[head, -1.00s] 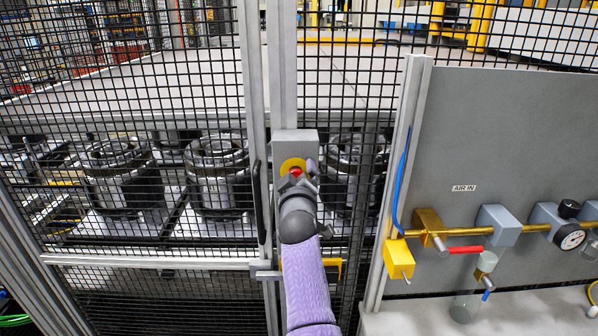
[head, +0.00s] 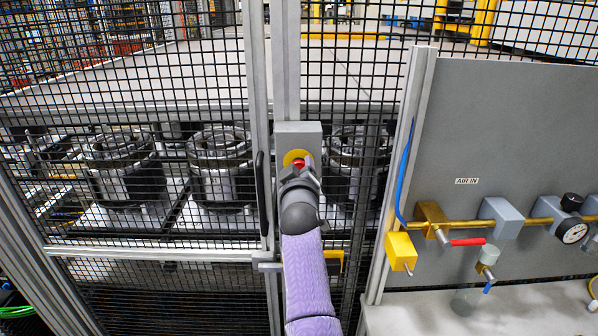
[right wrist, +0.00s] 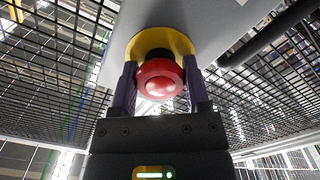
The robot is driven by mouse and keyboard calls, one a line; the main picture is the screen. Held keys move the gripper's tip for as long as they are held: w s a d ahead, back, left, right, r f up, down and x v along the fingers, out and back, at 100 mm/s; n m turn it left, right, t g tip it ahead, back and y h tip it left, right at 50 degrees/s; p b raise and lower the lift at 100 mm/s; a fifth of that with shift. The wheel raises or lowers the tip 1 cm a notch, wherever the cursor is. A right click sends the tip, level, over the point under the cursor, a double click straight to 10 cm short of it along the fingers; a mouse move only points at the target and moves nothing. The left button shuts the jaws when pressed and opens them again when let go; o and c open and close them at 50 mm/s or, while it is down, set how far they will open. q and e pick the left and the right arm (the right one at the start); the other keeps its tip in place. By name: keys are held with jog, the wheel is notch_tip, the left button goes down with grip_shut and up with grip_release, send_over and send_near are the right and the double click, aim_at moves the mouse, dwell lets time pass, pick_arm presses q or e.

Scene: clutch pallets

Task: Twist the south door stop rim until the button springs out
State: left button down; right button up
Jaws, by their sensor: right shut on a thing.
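The door stop is a grey box (head: 312,133) on the fence post, with a yellow disc (head: 290,156) and a red button (head: 299,163) on its front. In the right wrist view the red button (right wrist: 160,79) stands in front of the yellow disc (right wrist: 160,43), with a dark collar between them. My right gripper (head: 297,172) reaches up to the button. In the right wrist view its two fingers (right wrist: 160,84) stand on either side of the red rim, shut on it. My left gripper is not in view.
Black mesh fence and a door handle (head: 263,195) lie left of the box. Round metal clutch parts (head: 222,165) stand behind the mesh. At right a grey panel (head: 500,130) carries brass piping, a gauge (head: 572,232) and a red lever (head: 467,242).

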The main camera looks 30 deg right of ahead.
jog(key=m+b, duration=0.1)
jog(key=m, duration=0.2)
jog(key=shift+f, duration=0.1)
jog(key=shift+m, duration=1.5)
jog(key=o, duration=1.3)
